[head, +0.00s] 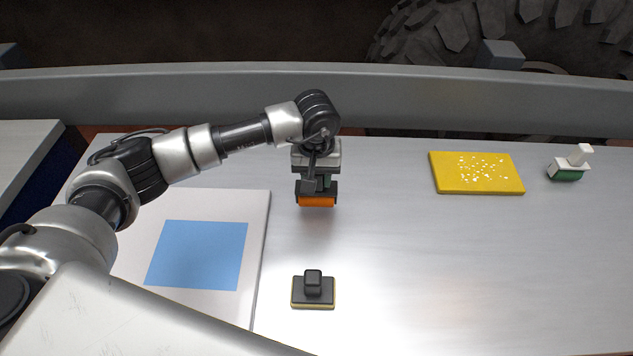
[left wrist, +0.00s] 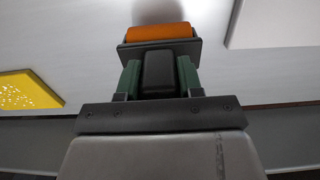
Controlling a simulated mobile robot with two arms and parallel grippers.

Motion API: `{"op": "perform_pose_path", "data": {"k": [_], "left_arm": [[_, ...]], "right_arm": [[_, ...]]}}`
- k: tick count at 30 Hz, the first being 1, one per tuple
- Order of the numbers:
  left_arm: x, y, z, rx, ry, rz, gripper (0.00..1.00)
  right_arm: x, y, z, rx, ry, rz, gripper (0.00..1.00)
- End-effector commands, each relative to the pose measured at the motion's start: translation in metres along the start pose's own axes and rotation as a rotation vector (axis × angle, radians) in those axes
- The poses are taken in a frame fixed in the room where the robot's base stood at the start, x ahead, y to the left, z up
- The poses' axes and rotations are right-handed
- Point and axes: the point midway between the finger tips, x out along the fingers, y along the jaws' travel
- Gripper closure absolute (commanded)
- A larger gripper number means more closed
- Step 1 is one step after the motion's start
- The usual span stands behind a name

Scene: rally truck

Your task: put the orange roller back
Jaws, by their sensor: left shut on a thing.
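The orange roller (head: 317,201) hangs below my left gripper (head: 316,184) in the head view, over the metal table right of the white board. In the left wrist view my left gripper (left wrist: 158,78) has its green fingers closed on both sides of the roller's dark grip, with the orange roller (left wrist: 159,32) beyond the fingertips. A shadow lies on the table by the roller, and whether the roller touches the surface is hard to tell. My right gripper is not in view.
A white board (head: 200,204) with a blue square (head: 198,255) lies at left. A dark block tool with a knob (head: 313,290) stands at front centre. A yellow speckled pad (head: 476,173) and a white-and-green tool (head: 570,165) are at right. The middle right is clear; a rail (head: 450,105) runs behind.

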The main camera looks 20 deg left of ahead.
Motion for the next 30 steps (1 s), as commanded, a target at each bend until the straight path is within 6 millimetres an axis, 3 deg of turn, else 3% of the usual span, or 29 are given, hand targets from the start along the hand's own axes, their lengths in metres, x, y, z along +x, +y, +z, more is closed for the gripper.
{"op": "perform_pose_path", "data": {"k": [6,19,20,21,24,30], "left_arm": [[0.028,0.001,0.001,0.000,-0.003,0.000,1.00],[0.035,0.001,0.001,0.001,0.000,0.001,1.00],[0.034,0.000,0.001,0.000,-0.001,0.000,0.59],[0.034,0.000,0.001,0.000,-0.002,-0.001,0.53],[0.034,0.000,0.001,0.000,-0.002,-0.001,0.38],[0.034,0.000,0.001,0.000,-0.002,-0.001,0.38]], "right_arm": [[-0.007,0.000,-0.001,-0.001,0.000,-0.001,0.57],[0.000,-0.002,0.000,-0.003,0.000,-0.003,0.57],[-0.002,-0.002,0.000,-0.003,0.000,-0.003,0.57],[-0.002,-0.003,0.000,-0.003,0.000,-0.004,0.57],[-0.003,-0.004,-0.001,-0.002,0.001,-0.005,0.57],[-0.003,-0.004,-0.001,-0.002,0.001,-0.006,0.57]]}}
